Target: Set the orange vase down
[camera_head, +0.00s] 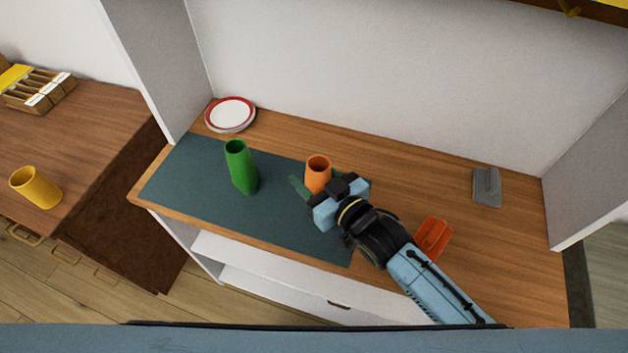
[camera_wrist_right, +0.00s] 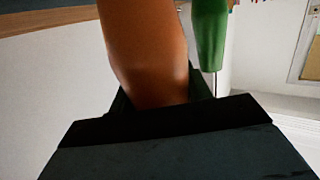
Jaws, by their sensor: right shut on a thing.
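The orange vase (camera_head: 318,171) is at the right part of the dark green mat (camera_head: 205,211) on the wooden counter in the head view. My right gripper (camera_head: 318,192) is shut on the vase from the front right and hides its lower part. In the right wrist view the vase (camera_wrist_right: 146,50) rises from between the jaws (camera_wrist_right: 150,108). I cannot tell whether its base touches the mat. My left gripper is not in view.
A green vase (camera_head: 241,168) stands on the mat to the left. Stacked plates (camera_head: 231,114) lie at the back left. An orange-red object (camera_head: 433,237) and a grey object (camera_head: 486,186) lie on the right. A yellow cup (camera_head: 36,187) is on the left table.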

